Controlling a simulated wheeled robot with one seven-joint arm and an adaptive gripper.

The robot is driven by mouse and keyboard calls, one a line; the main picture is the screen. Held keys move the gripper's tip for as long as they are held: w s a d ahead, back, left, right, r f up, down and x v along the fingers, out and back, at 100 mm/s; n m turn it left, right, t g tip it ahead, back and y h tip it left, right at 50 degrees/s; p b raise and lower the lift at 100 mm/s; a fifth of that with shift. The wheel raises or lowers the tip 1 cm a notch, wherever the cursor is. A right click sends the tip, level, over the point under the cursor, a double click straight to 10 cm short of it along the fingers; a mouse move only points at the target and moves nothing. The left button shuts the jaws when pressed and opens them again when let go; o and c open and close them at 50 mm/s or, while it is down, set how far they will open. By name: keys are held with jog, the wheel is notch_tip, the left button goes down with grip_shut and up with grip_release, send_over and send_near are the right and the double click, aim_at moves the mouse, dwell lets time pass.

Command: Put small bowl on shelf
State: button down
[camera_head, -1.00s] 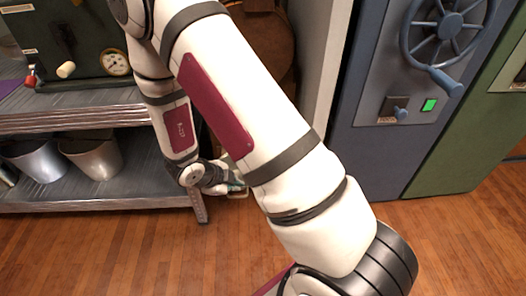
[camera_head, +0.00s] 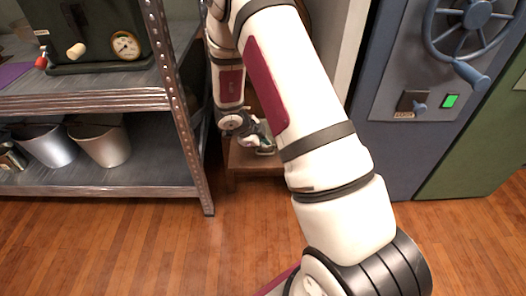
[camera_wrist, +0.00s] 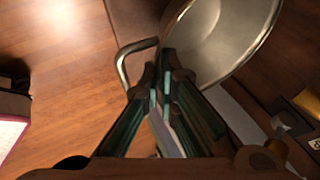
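In the wrist view a shiny metal bowl-shaped vessel (camera_wrist: 225,40) fills the upper right, partly cut off by the frame. I cannot tell for sure that it is the small bowl. My gripper (camera_wrist: 167,65) has its teal fingers converging, tips close together at the vessel's near edge. Whether they pinch its rim or are just beside it is unclear. In the head view my gripper (camera_head: 265,146) hangs low, right of the metal shelf (camera_head: 100,103), over a low wooden stand. The bowl cannot be made out there.
Metal buckets (camera_head: 104,146) stand on the lower shelf, and a green machine with a gauge (camera_head: 97,32) on the upper one. A low wooden stand (camera_head: 243,160) is under my gripper. A blue cabinet with a wheel (camera_head: 395,140) is right. Front floor is clear.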

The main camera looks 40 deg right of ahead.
notch_tip(320, 180, down, 4)
jog(key=b, duration=0.2)
jog(key=shift+w+d+r+b, duration=0.1)
jog(key=shift+d+r+b, duration=0.05)
jog(key=shift+b, duration=0.25)
jog(key=c, duration=1.8)
grip_release()
